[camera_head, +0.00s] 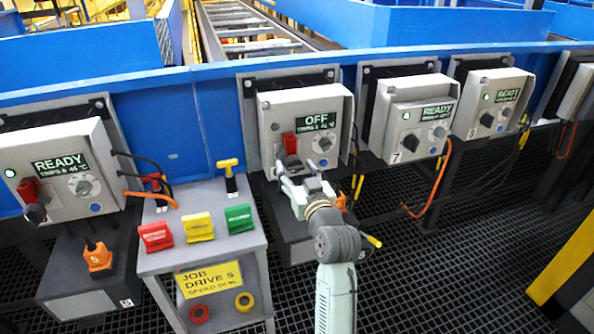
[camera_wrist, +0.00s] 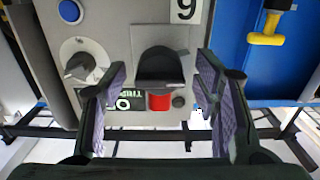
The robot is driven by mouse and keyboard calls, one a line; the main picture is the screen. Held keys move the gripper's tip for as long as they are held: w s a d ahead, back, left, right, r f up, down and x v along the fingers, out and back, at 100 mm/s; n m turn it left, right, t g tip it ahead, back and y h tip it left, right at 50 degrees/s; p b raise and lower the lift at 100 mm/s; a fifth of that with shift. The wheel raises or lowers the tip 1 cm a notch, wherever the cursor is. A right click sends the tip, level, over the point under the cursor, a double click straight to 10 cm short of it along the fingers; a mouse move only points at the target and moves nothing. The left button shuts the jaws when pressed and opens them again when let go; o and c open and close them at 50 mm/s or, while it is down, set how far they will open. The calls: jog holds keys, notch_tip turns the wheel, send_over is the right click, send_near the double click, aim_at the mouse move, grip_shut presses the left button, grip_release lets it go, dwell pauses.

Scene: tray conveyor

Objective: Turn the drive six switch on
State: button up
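The drive six box (camera_head: 325,104) is grey, and its display (camera_head: 316,121) reads OFF. A red switch part (camera_head: 290,143) shows on its left side, above my gripper (camera_head: 297,178). In the wrist view the box face (camera_wrist: 120,40) appears upside down, with the number label (camera_wrist: 187,10) at the top. The black switch handle (camera_wrist: 158,65) and its red part (camera_wrist: 159,102) lie between the two fingers of my gripper (camera_wrist: 162,75). My gripper is open, with a gap on both sides of the handle. I cannot tell how far the fingertips are from the panel.
Boxes for drive seven (camera_head: 410,115) and drive eight (camera_head: 494,102) stand to the right, both reading READY. The drive five box (camera_head: 65,172) at left reads READY. A grey stand (camera_head: 205,255) with coloured tags and a yellow T-handle (camera_head: 229,165) is left of my arm.

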jog(key=c, duration=1)
jog(key=shift+c, duration=0.2)
jog(key=shift+m, duration=0.3)
jog(key=m+p, duration=0.3)
jog(key=m, duration=0.1)
jog(key=shift+a+r, duration=0.1)
jog(key=m+p, duration=0.3)
jog(key=m, duration=0.2)
jog(key=shift+r, duration=0.1)
jog(key=m+p, duration=0.2)
jog(key=m, duration=0.2)
jog(key=shift+p, duration=0.35)
jog(key=shift+m, duration=2.1)
